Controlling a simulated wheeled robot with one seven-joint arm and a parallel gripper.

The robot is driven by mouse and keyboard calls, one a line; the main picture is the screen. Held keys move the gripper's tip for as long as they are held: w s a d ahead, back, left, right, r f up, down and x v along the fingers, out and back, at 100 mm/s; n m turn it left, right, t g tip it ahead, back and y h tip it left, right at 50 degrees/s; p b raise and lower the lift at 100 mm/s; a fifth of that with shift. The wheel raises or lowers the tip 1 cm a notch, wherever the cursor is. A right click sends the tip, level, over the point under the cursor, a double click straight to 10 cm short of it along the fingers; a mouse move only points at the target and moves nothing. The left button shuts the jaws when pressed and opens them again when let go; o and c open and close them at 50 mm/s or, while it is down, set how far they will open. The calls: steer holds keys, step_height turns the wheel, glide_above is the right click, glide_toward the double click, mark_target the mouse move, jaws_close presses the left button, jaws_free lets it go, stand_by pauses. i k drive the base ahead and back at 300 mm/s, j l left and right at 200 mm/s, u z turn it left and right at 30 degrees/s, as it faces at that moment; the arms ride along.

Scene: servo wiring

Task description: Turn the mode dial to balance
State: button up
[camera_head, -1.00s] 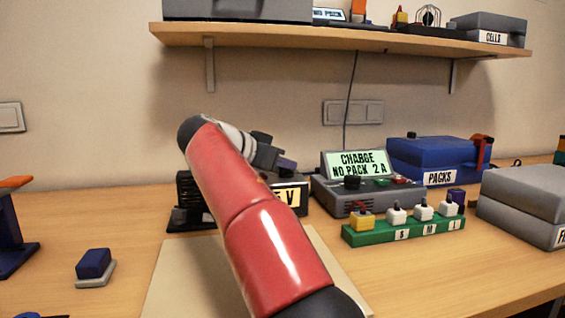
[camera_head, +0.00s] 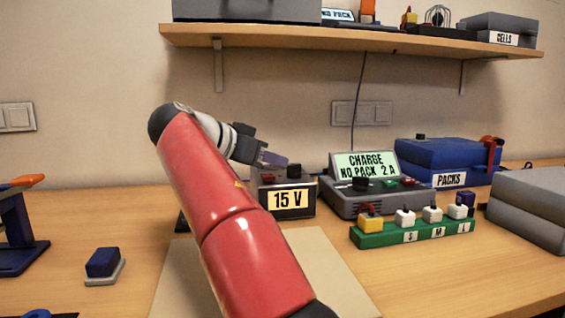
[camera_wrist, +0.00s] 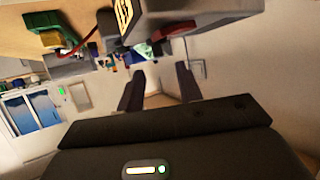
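The charger (camera_head: 402,203) is a grey box at the back of the table, its tilted screen (camera_head: 364,165) reading "CHARGE NO PACK 2 A". A black knob (camera_head: 360,184), apparently the mode dial, sits below the screen, with green and red buttons to its right. My gripper (camera_head: 272,159) is left of the charger, above the power supply marked 15 V, and apart from the dial. In the wrist view my gripper (camera_wrist: 160,88) has its two dark fingers spread with nothing held between them. I cannot make out the dial there.
The 15 V supply (camera_head: 289,211) stands just left of the charger. A green board (camera_head: 415,232) with several plugs lies in front of the charger. A blue PACKS case (camera_head: 447,155) is behind right, a grey case (camera_head: 535,205) farther right. A shelf (camera_head: 370,40) hangs above.

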mark_target(359, 182)
steer(key=k, duration=1)
